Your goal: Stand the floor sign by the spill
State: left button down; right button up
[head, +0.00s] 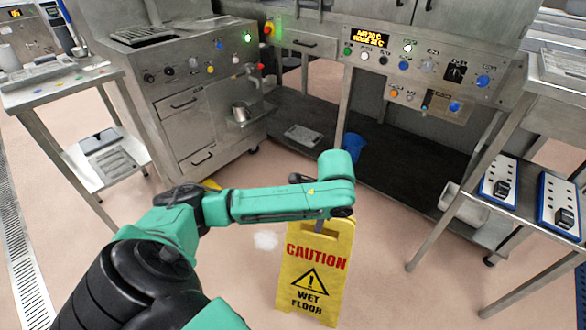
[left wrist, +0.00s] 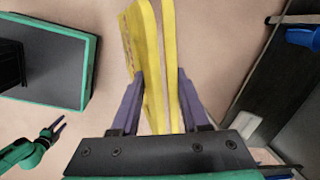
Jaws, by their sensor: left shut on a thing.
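The yellow caution wet floor sign (head: 316,272) hangs upright below my left gripper (head: 322,226), its printed face towards the head camera. In the left wrist view the gripper (left wrist: 160,102) is shut on the sign's top, and the two yellow panels (left wrist: 143,50) lie close together with a narrow gap. I cannot tell whether the sign's foot touches the floor. A small whitish patch, likely the spill (head: 265,241), lies on the floor just left of the sign. My right gripper (left wrist: 53,131) shows small in the left wrist view, fingers apart and empty.
Steel machine cabinets (head: 190,110) stand behind, with a dark low platform (head: 400,165) and a blue bucket (head: 353,147). A steel table (head: 60,85) stands left, and a rack with blue-edged trays (head: 500,190) right. Something yellow (head: 212,184) shows behind my arm.

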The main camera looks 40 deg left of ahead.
pick_arm(q)
jog(key=a+r+m+p, duration=0.1)
jog(key=a+r+m, duration=0.25)
jog(key=a, duration=0.65)
jog(key=shift+m+t+h, duration=0.3)
jog(key=shift+m, duration=0.25)
notch_tip(320, 180, down, 18)
jog(key=b, duration=0.4)
jog(key=shift+f, duration=0.2)
notch_tip(320, 180, down, 2)
jog(key=shift+w+f+b, duration=0.1)
jog(key=shift+f+b, duration=0.15)
jog(key=shift+b, duration=0.1)
pick_arm(e)
jog(key=f, duration=0.3)
jog(key=shift+w, duration=0.35)
pick_arm(q)
jog(key=shift+c, duration=2.2)
grip_release()
jog(key=shift+o, duration=0.2)
jog(key=shift+d, duration=0.1)
